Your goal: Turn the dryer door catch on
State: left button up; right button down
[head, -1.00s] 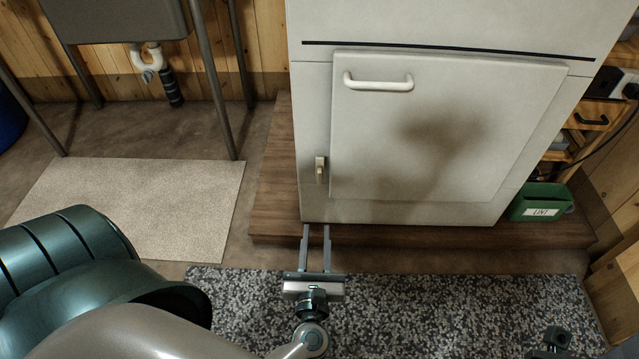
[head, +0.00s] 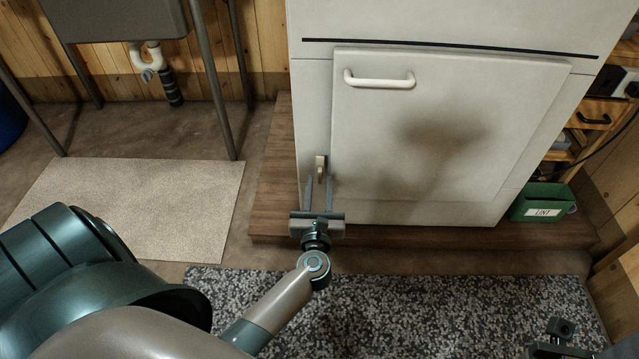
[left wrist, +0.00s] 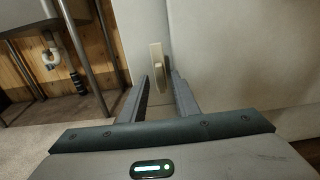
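The dryer door catch (head: 320,168) is a small beige piece at the left edge of the white dryer door (head: 430,130). My left gripper (head: 319,182) is open, its two fingers pointing up toward the catch from just below in the head view. In the left wrist view the catch (left wrist: 158,68) stands upright beyond and between the fingertips (left wrist: 158,80); I cannot tell if either finger touches it. My right gripper (head: 555,338) shows only partly at the bottom right edge, so its fingers cannot be judged.
The dryer stands on a wooden plinth (head: 272,190). A green lint box (head: 541,203) sits at the right, beside wooden shelving. A grey speckled mat (head: 420,310) lies in front, a beige mat (head: 130,205) at left. A sink (head: 115,20) on metal legs stands at the back left.

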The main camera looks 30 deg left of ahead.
pick_arm(q)
jog(key=shift+w+a, duration=0.35)
jog(key=shift+w, duration=0.2)
jog(key=shift+c, duration=0.7)
grip_shut()
